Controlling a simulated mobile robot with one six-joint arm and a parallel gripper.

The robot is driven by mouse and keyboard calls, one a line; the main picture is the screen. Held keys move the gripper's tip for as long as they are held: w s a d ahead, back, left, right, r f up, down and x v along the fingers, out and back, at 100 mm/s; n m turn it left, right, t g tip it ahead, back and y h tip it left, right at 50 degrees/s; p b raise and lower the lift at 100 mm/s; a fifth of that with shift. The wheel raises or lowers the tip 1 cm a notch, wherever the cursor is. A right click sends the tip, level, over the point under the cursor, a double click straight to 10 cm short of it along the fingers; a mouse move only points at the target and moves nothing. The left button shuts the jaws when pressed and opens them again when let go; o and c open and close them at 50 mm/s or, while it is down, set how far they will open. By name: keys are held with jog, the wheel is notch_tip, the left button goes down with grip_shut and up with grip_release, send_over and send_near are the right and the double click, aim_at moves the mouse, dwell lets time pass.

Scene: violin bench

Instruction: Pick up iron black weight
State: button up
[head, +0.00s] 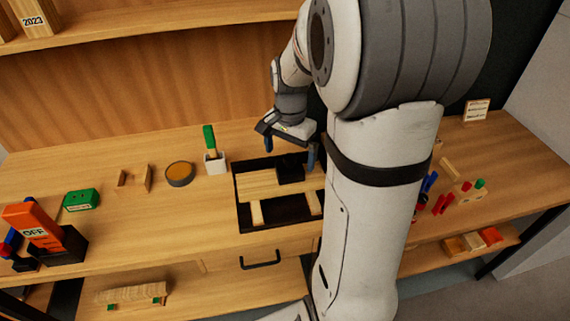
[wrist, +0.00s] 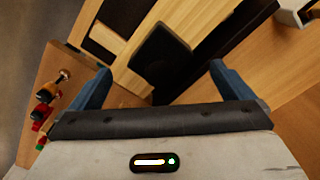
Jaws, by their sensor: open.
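The iron black weight (head: 290,170) is a small dark block on a light wooden board that lies across a black tray (head: 243,213) on the bench. In the wrist view the weight (wrist: 160,56) shows as a dark square with rounded corners, ahead of and between the fingers. My gripper (head: 290,152) is above the tray and near the weight in the head view. Its two blue fingers are spread apart with nothing between them, as the wrist view also shows (wrist: 160,80). The arm hides the tray's right side in the head view.
A green box (head: 81,199) and an orange-black OFF device (head: 45,235) are farther left. Small coloured pieces (head: 440,203) lie right of my arm.

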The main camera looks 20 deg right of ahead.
aim_at(290, 166)
notch_tip(290, 166, down, 6)
jog(key=shift+d+r+p, duration=0.15)
jog(key=shift+r+p, duration=0.1)
jog(key=shift+p, duration=0.05)
jog(key=shift+w+r, duration=0.1)
jog(key=shift+w, duration=0.05)
jog(key=c, duration=1.7)
jog(key=shift+c, duration=0.2)
